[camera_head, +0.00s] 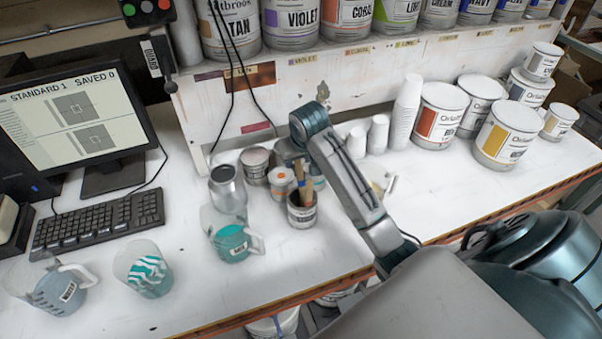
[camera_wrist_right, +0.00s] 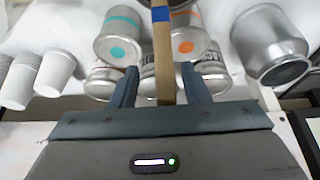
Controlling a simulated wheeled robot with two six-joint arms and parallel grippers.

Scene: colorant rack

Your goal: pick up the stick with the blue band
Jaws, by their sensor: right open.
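The wooden stick with the blue band (camera_wrist_right: 164,50) stands between the two fingers of my right gripper (camera_wrist_right: 159,72) in the right wrist view. The fingers are apart, with a visible gap on each side of the stick. My wrist partly covers the sticks, and I cannot make out the blue band there. My left gripper is not in view.
Close by stand a silver bottle (camera_head: 228,190), a can with an orange spot (camera_head: 281,183) and a jug of teal liquid (camera_head: 232,240). Stacked white cups (camera_head: 407,112) and paint buckets (camera_head: 505,135) stand right. A keyboard (camera_head: 97,222) lies left. The table's front middle is clear.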

